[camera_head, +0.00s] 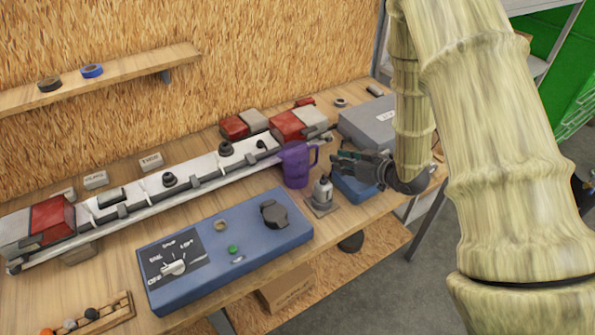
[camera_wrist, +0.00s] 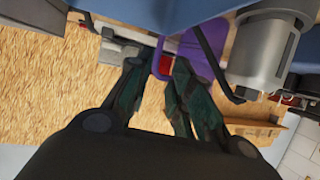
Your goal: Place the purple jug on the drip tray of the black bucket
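The purple jug (camera_head: 296,167) stands upright on the workbench in front of the long rail, its handle on the right side. It also shows in the wrist view (camera_wrist: 208,42), right of the fingers and partly cut by other things. My gripper (camera_head: 338,163) is just right of the jug's handle in the head view, apart from it as far as I can tell. I cannot clearly make out a black bucket with a drip tray.
A small grey bottle-like item (camera_head: 323,190) on a flat plate stands in front of my gripper, close to the jug. A blue control box (camera_head: 215,262) fills the front of the bench. The rail (camera_head: 150,187) runs behind. A grey case (camera_head: 366,122) sits at the back right.

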